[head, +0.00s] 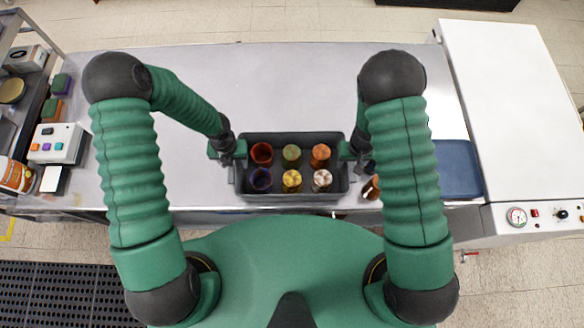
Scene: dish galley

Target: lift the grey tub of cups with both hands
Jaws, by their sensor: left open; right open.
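The grey tub (291,197) sits on the metal counter in front of me, long side facing me. It holds several cups in two rows: a red cup (262,154), an olive cup (292,153) and an orange cup (320,153) at the back, and purple, yellow and pale pinkish cups in front. My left gripper (227,152) is open at the tub's left end. My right gripper (352,152) is open at the tub's right end, partly hidden by my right arm. I cannot tell whether either touches the tub.
An orange-brown item (371,188) stands just right of the tub, partly behind my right arm. A blue tray (459,170) lies further right, beside a white machine (510,100) with a gauge. A control box (56,145) is at left. The counter (290,85) behind the tub is clear.

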